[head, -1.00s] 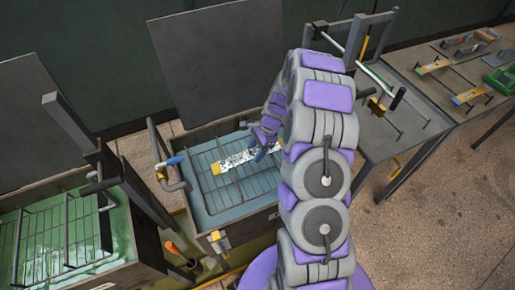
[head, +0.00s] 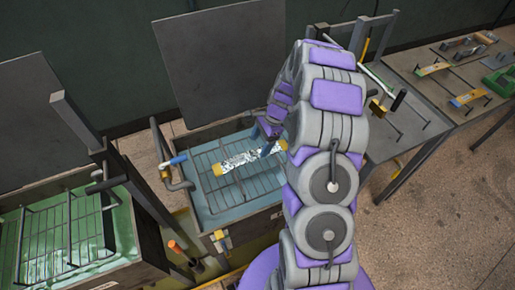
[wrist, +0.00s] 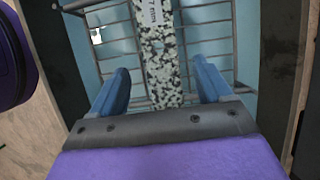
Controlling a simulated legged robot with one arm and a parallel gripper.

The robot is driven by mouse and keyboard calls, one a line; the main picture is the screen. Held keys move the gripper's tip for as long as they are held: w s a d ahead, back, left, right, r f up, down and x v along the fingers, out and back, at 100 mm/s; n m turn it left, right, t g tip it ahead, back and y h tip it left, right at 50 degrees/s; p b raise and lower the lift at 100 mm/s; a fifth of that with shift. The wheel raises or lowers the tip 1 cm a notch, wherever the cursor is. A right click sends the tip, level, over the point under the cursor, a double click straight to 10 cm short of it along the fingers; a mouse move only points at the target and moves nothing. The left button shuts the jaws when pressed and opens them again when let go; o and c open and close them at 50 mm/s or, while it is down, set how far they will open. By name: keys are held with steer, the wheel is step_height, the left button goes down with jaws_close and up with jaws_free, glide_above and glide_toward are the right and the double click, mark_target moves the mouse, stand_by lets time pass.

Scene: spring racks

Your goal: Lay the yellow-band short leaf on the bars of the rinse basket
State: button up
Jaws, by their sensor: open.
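The short leaf (head: 243,160), mottled black and white with yellow bands at its ends, lies across the bars of the rinse basket (head: 207,183) in the middle tank. In the wrist view the leaf (wrist: 160,50) runs between my fingers, with part of a printed label at the top edge. My gripper (wrist: 160,78) is open, with one blue finger on each side of the leaf and a visible gap to both. In the head view my gripper (head: 270,130) is just above the leaf near its right end, partly hidden by my arm.
A tank of green liquid (head: 130,225) with a wire rack stands at the left. A pipe with a blue handle (head: 176,160) rises at the middle tank's left edge. A bench (head: 455,85) at the right holds other banded leaves and a green object (head: 500,80).

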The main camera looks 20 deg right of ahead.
steer(key=d+p+v, duration=0.1)
steer(key=v, duration=0.7)
steer(key=s+a+r+n+g+h, duration=0.1)
steer(key=s+a+r+n+h, duration=0.1)
steer(key=s+a+r+n, duration=1.05)
steer(key=s+n, duration=0.1)
steer(key=s, duration=0.6)
steer(key=s+a+r+n+h, duration=0.1)
steer(key=s+a+r+n, duration=0.1)
steer(key=s, duration=0.5)
steer(key=s+a+r+n+h, duration=0.1)
steer(key=s+n, duration=0.1)
steer(key=s, duration=0.6)
steer(key=shift+s+a+r+g, duration=0.2)
steer(key=shift+s+a+g, duration=0.1)
steer(key=shift+g, duration=0.1)
steer(key=shift+d+n, duration=0.1)
steer(key=shift+n, duration=0.15)
